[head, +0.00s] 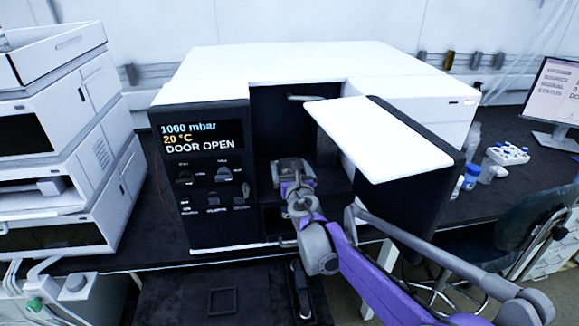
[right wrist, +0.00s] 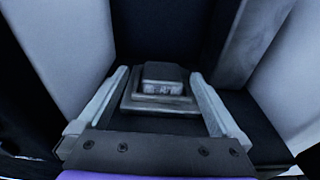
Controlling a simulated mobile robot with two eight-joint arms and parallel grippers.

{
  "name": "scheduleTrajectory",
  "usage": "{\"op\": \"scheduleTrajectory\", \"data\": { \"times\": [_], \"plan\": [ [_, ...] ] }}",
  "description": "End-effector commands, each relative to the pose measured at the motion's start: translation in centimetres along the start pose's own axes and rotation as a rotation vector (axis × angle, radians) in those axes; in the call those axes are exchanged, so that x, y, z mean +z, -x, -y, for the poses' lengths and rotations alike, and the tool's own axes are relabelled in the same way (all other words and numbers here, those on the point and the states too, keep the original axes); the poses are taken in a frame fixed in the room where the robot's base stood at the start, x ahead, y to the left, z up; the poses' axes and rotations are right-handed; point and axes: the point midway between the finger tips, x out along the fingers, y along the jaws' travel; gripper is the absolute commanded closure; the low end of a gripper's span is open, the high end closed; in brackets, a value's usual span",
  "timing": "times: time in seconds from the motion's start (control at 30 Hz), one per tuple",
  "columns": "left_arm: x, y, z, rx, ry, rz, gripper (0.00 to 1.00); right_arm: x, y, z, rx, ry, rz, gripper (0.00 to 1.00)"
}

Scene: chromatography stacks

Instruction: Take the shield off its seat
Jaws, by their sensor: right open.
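The shield (right wrist: 162,88) appears to be the grey stepped block in the middle of the right wrist view, with a raised top on a wider base, inside the instrument's dark chamber. My right gripper (right wrist: 158,78) is open, with one finger on each side of the block and gaps visible between fingers and block. In the head view my right gripper (head: 292,172) reaches into the chamber and largely hides the block and its seat. Whether the block rests fully on its seat cannot be told. My left gripper is not in view.
The instrument's front panel (head: 205,215) reads 1000 mbar, 20 °C, DOOR OPEN. Its open door (head: 425,190) stands to the right of the chamber, near my right arm. A stacked instrument (head: 75,140) stands left. Vials and bottles (head: 470,177) and a monitor (head: 556,95) are at right.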

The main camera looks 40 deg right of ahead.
Motion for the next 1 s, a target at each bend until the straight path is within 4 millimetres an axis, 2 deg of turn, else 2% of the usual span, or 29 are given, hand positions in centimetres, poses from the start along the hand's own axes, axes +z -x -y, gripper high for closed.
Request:
{"op": "scheduleTrajectory", "data": {
  "times": [0.4,0.7,0.77,1.0],
  "plan": [
    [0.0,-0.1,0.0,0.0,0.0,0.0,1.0,-0.8,-4.8,0.5,0.0,-0.001,0.0,0.0],
    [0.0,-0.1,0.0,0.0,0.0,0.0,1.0,-0.7,-5.3,0.5,0.0,-0.001,0.0,0.0],
    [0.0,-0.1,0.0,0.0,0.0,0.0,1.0,-0.7,-5.3,0.5,0.0,-0.001,0.0,0.09],
    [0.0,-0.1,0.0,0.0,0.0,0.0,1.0,-0.7,-5.3,0.5,0.0,-0.001,0.0,0.52]
  ]
}}
